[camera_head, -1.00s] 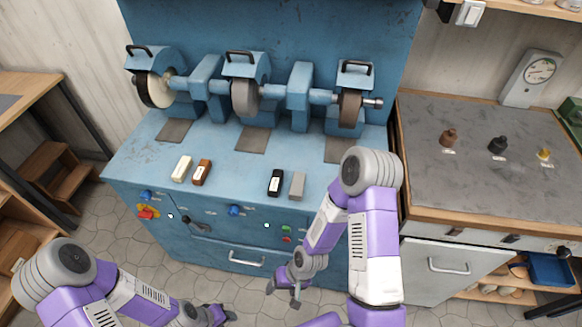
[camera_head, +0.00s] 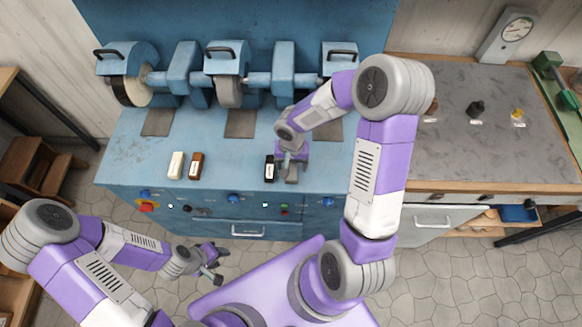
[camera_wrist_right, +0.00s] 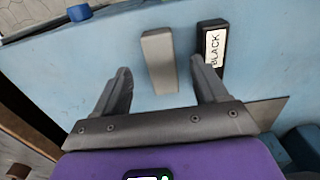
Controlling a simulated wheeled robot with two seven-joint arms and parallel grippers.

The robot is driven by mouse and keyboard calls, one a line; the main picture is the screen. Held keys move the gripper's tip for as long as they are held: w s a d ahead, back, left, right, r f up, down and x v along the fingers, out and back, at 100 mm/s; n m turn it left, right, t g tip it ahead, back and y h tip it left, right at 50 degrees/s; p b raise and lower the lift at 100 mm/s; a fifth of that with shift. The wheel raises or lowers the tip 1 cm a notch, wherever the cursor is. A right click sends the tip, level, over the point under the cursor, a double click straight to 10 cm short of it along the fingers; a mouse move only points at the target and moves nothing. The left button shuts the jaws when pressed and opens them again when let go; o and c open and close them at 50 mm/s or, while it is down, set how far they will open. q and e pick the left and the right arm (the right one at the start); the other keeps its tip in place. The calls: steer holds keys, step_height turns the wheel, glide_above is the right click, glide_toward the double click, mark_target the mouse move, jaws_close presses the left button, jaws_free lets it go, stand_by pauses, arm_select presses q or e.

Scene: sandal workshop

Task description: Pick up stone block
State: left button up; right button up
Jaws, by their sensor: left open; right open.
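The grey stone block (camera_wrist_right: 160,60) lies on the blue workbench in the right wrist view. My right gripper (camera_wrist_right: 161,68) is open and empty, with its fingertips on either side of the block's near part in that picture. In the head view, my right gripper (camera_head: 291,170) is over the bench front and largely hides the stone block. A black labelled block (camera_head: 269,168) lies just left of it; it also shows in the right wrist view (camera_wrist_right: 211,45), close to one finger. My left gripper (camera_head: 214,272) is open and empty, low in front of the bench.
A white block (camera_head: 177,165) and a brown block (camera_head: 196,166) lie further left on the bench (camera_head: 125,165). Grinding wheels (camera_head: 229,92) stand behind. A grey-topped counter (camera_head: 510,155) with small bottles is at the right.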

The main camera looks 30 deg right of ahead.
mark_target(291, 172)
step_height(291, 172, down, 4)
steer(key=shift+f+b, duration=0.1)
steer(key=shift+b, duration=0.2)
steer(key=c, duration=1.1)
steer(key=shift+c, duration=0.2)
